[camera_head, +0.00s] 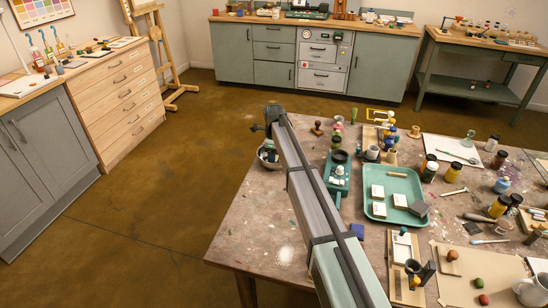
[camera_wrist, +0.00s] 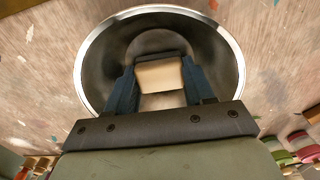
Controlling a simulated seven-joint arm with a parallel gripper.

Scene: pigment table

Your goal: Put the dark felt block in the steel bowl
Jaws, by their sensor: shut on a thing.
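The steel bowl (camera_wrist: 218,62) is round and shiny and fills the upper middle of the wrist view. In the head view the bowl (camera_head: 266,155) stands at the table's far left edge, partly hidden by my arm. My gripper (camera_wrist: 158,72) is over the bowl's opening, its blue fingers shut on a block (camera_wrist: 160,76) with a cream face and a dark far edge. I cannot tell its height over the bowl's floor, or whether it is the dark felt block. A dark grey block (camera_head: 420,208) shows at the right corner of the green tray.
The green tray (camera_head: 372,170) holds several pale blocks. A green stand with small items (camera_head: 337,185) lies between tray and arm. Bottles and jars (camera_head: 497,205) crowd the table's right side. Bare table (camera_head: 235,225) lies left of my arm.

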